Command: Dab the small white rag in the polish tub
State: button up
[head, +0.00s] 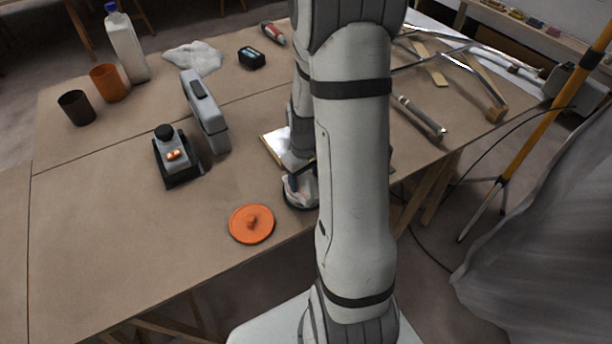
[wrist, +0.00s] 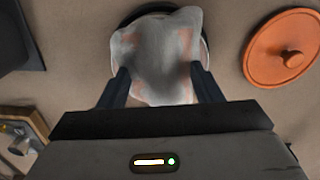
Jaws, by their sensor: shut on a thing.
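The small white rag (wrist: 155,50) is crumpled, with orange-brown stains, and sits between my gripper's (wrist: 160,72) two dark fingers. My gripper is shut on it. Behind the rag in the wrist view is the dark round rim of the polish tub (wrist: 205,50); the rag covers most of its opening. I cannot tell how deep the rag is in the tub. In the head view the rag (head: 302,188) and the tub's dark rim (head: 290,201) show beside my arm, which hides part of both. An orange lid (head: 252,223) lies near the tub, also in the wrist view (wrist: 270,62).
A black-based device (head: 175,165) and a grey case (head: 207,115) stand left of my gripper. Cups, a white jug (head: 126,45) and a white cloth (head: 193,58) are farther back. A metal tool (head: 420,118) lies right. The table's front left is clear.

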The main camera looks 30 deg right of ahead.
aim_at(305, 174)
jog(key=shift+r+p, duration=2.5)
jog(key=shift+r, duration=1)
